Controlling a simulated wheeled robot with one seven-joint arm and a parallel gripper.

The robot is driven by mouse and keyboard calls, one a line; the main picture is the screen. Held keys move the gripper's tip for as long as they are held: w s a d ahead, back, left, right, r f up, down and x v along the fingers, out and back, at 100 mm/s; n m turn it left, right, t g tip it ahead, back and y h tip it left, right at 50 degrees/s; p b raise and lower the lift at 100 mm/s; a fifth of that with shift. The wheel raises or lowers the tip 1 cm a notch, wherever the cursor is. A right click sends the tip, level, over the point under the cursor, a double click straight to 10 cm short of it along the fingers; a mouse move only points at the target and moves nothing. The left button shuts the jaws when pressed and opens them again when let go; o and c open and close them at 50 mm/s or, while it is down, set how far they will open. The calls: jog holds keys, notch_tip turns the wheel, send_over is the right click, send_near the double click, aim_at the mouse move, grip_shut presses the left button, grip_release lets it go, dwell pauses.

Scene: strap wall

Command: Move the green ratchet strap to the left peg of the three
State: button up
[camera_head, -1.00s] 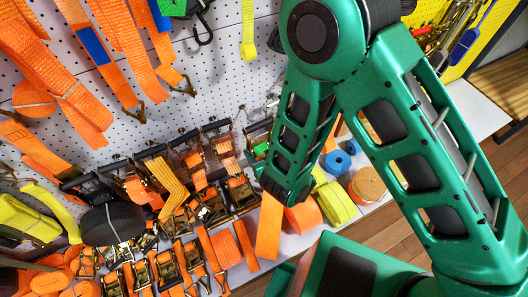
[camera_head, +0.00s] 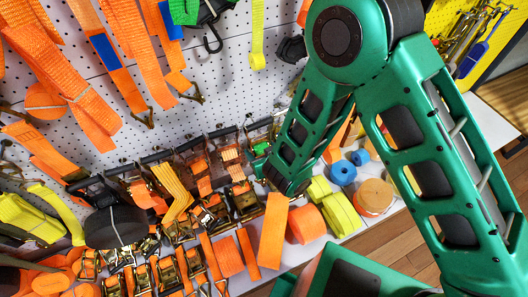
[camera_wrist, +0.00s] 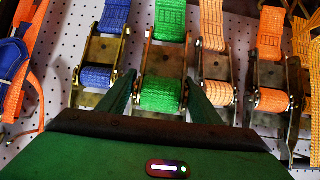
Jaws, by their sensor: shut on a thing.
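In the wrist view the green ratchet strap (camera_wrist: 159,94) has bright green webbing wound in a metal ratchet, with a green webbing length rising above it. My gripper (camera_wrist: 161,86) has one finger at each side of this ratchet and is shut on it. The strap is upright against the perforated wall, between a blue ratchet strap (camera_wrist: 97,76) on the left and an orange ratchet strap (camera_wrist: 216,94) on the right. In the head view my forearm hides the gripper. The three pegs cannot be made out.
Another orange ratchet strap (camera_wrist: 270,98) hangs farther right. Several ratchets and orange strap rolls crowd the shelf in the head view, with a blue roll (camera_head: 342,173) and an orange roll (camera_head: 373,196) at its right. Orange webbing (camera_head: 60,75) hangs on the pegboard at upper left.

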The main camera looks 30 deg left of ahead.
jog(key=shift+w+a, duration=0.6)
jog(key=shift+a, duration=0.2)
jog(key=shift+x, duration=0.9)
jog(key=shift+f, duration=0.2)
jog(key=o, duration=2)
jog(key=shift+d, duration=0.1)
jog(key=shift+f, duration=0.1)
jog(key=v, duration=1)
jog(key=shift+s+d+r, duration=0.15)
jog(key=shift+r, duration=0.15)
